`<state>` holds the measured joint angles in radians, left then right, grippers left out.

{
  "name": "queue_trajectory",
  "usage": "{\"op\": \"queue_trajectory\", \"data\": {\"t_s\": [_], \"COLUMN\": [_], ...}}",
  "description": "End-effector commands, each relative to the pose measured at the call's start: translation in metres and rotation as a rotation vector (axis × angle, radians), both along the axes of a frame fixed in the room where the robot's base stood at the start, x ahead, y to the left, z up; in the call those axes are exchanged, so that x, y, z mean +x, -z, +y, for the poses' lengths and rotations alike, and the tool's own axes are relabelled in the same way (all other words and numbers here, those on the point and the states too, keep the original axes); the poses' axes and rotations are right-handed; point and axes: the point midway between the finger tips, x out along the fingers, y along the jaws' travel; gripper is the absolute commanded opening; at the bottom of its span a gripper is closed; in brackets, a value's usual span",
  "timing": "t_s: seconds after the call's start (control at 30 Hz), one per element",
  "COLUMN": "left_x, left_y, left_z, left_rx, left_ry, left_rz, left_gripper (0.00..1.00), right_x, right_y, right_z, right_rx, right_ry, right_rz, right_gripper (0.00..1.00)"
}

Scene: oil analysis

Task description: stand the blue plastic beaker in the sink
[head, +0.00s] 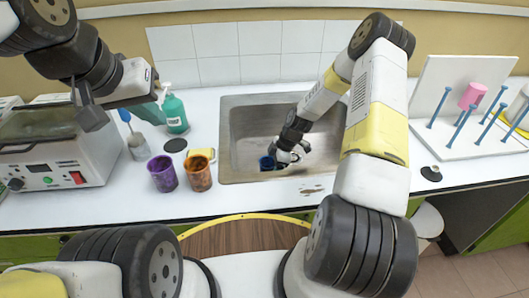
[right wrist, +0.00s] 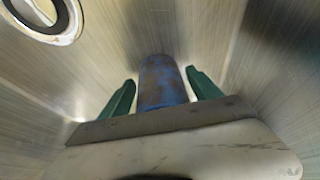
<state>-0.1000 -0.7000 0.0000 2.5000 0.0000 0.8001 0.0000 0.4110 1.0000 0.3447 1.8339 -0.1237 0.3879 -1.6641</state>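The blue plastic beaker (head: 267,162) is in the metal sink (head: 240,172), near its front side. In the right wrist view the beaker (right wrist: 162,80) shows between the two green fingers of my right gripper (right wrist: 160,90). A narrow gap shows at the left finger, and the right finger is very close to the beaker; the gripper looks open around it. Whether the beaker's base rests on the sink floor is hard to see. My left gripper (head: 150,108) is over the counter left of the sink, away from the beaker; its finger opening is unclear.
A purple beaker (head: 162,174) and an orange-brown beaker (head: 197,172) stand left of the sink. A green pump bottle (head: 175,113) is behind them. A white peg rack (head: 480,140) with a pink beaker (head: 472,95) stands right. The sink drain (right wrist: 45,18) is clear.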

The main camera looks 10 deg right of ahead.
Motion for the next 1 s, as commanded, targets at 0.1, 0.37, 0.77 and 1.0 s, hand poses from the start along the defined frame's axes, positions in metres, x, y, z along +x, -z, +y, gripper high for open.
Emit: {"op": "queue_trajectory", "data": {"t_s": [0.1, 0.37, 0.77, 1.0], "left_x": [0.000, 0.000, 0.000, 0.000], "left_y": [0.000, 0.000, 0.000, 0.000], "left_z": [0.000, 0.000, 0.000, 0.000], "left_rx": [0.000, 0.000, 0.000, 0.000], "left_ry": [0.000, 0.000, 0.000, 0.000], "left_rz": [0.000, 0.000, 0.000, 0.000], "left_gripper": [0.00, 0.00, 0.00, 0.00], "right_x": [0.000, 0.000, 0.001, 0.000], "right_y": [0.000, -0.002, -0.067, -0.103], "right_z": [0.000, 0.000, -0.028, -0.044], "right_rx": [0.000, 0.000, -0.001, -0.001], "right_ry": [0.000, 0.000, 0.003, 0.002], "right_rz": [0.000, -0.001, -0.004, -0.001], "right_gripper": [0.81, 0.81, 0.81, 0.81]}}
